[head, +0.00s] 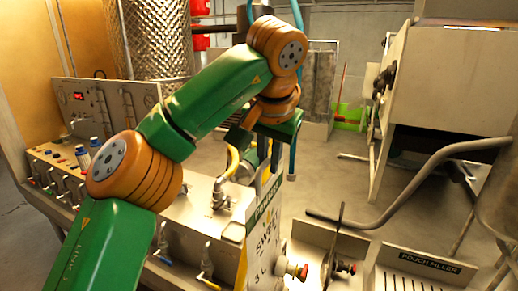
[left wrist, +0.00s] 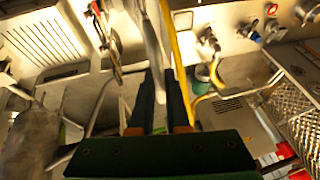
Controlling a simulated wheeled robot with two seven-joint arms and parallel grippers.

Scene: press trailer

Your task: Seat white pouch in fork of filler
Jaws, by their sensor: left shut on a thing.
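A white pouch (head: 264,245) with a green label band, dark print and a yellow side hangs upright below my left gripper (head: 266,172). In the left wrist view the fingers of my left gripper (left wrist: 160,85) are close together on the pouch, which shows nearly edge-on as a pale strip (left wrist: 153,35). The pouch filler (head: 430,263) is at the lower right, with its name on a dark green plate. I cannot make out the fork clearly. My right gripper is not in view.
A steel bench with valves (head: 205,255) and a control panel (head: 60,165) stand at the left, near my arm. Red knobs (head: 300,271) sit just right of the pouch. A bent grey rail (head: 400,190) crosses at the right. Open floor lies behind.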

